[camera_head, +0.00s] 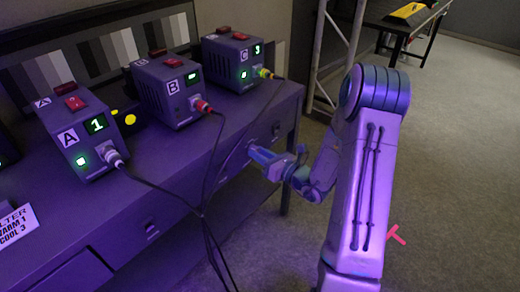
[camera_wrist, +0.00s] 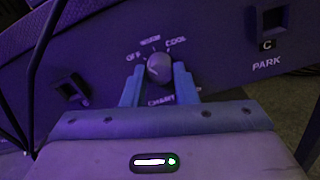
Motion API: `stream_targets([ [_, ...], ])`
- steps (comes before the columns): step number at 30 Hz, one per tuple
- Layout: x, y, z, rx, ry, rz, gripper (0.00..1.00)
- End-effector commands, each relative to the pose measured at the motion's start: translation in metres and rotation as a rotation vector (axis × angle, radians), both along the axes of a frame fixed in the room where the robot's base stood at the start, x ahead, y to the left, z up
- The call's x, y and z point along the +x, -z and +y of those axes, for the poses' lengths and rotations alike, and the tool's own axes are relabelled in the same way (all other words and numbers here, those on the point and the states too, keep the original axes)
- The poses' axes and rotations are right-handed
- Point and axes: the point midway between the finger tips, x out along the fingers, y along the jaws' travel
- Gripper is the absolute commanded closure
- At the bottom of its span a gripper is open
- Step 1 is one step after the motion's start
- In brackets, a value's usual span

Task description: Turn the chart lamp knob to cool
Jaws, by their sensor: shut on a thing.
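The chart lamp knob (camera_wrist: 158,68) is a round grey knob on the desk's front panel, in the upper middle of the wrist view. OFF is printed at its upper left, WARM above it, COOL at its upper right and CHART below. I cannot tell clearly which mark its pointer faces. My gripper (camera_wrist: 159,76) is shut on the knob, with one blue finger on each side. In the head view my gripper (camera_head: 262,154) reaches the desk front (camera_head: 220,172) near its right end; the knob is hidden there by the fingers.
Boxes A (camera_head: 80,135), B (camera_head: 172,92) and C (camera_head: 236,62) stand on the desk, showing green lights. Dark cables hang from them past the desk front, left of my gripper. A filter card (camera_head: 14,226) reads WARM 1, COOL 3. A PARK holder (camera_wrist: 268,32) is right of the knob.

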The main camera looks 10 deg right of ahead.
Motion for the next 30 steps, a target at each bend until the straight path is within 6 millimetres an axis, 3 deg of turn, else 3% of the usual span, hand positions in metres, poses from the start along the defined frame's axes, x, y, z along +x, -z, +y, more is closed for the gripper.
stream_targets([
  [30, -0.0013, -0.0052, 0.0001, 0.786, 0.003, 0.572, 0.97],
])
